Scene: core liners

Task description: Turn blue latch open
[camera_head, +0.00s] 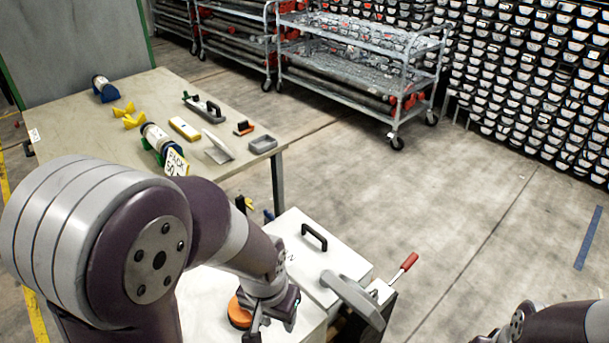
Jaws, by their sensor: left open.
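A small blue part (268,215), which looks like the blue latch, shows at the far left edge of a white box lid (296,262). It is too small to tell whether it is open or shut. My left gripper (271,322) points down over a pale surface in front of the box, with its jaws open. It is apart from the blue part and nearer to me. An orange round piece (239,313) lies right beside its left finger, and I cannot tell whether they touch. My right arm shows at the bottom right corner; its gripper is out of view.
The lid has a black handle (314,237). A grey lever (352,299) and a red-handled lever (404,266) stand at its right. A table (75,133) with several tools is behind.

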